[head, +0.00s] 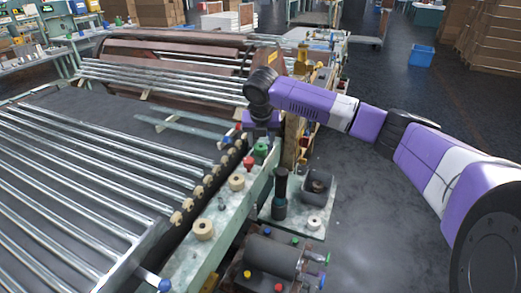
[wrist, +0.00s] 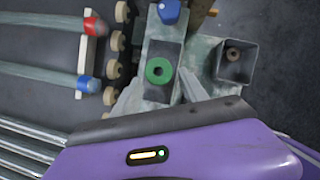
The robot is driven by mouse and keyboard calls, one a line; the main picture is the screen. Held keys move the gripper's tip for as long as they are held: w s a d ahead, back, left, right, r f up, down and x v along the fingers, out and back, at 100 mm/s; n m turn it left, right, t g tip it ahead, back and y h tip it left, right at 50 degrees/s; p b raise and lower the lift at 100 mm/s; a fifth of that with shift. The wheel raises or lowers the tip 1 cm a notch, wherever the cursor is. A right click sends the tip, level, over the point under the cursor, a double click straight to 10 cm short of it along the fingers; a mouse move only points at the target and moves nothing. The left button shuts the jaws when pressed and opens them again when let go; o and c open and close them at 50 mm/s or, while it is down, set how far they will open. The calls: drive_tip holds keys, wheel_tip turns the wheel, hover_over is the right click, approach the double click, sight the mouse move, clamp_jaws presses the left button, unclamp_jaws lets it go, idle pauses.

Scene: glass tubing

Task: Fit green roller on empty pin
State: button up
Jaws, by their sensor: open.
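The green roller (head: 262,149) stands on the pale rail, just below my gripper (head: 262,131). In the wrist view the green roller (wrist: 159,70) is seen from above as a ring with a dark centre. My open gripper (wrist: 160,90) has one grey finger on either side of it in that view. Whether the fingers reach down to the roller's height, I cannot tell. A thin upright pin (head: 221,203) with no roller on it shows on the rail, between two beige rollers (head: 236,183) (head: 203,229).
A red piece (head: 249,163) sits on the rail close to the green roller. A dark bottle-like post (head: 280,195) and a grey bin (head: 318,187) stand right of the rail. Steel tubes (head: 80,185) fill the left. A blue knob (wrist: 168,11) is at the top in the wrist view.

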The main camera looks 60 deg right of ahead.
sight(261, 145)
drive_tip(key=x, duration=0.4)
drive_tip(key=shift+w, duration=0.1)
drive_tip(key=c, duration=1.1)
clamp_jaws()
drive_tip(key=shift+r, duration=0.1)
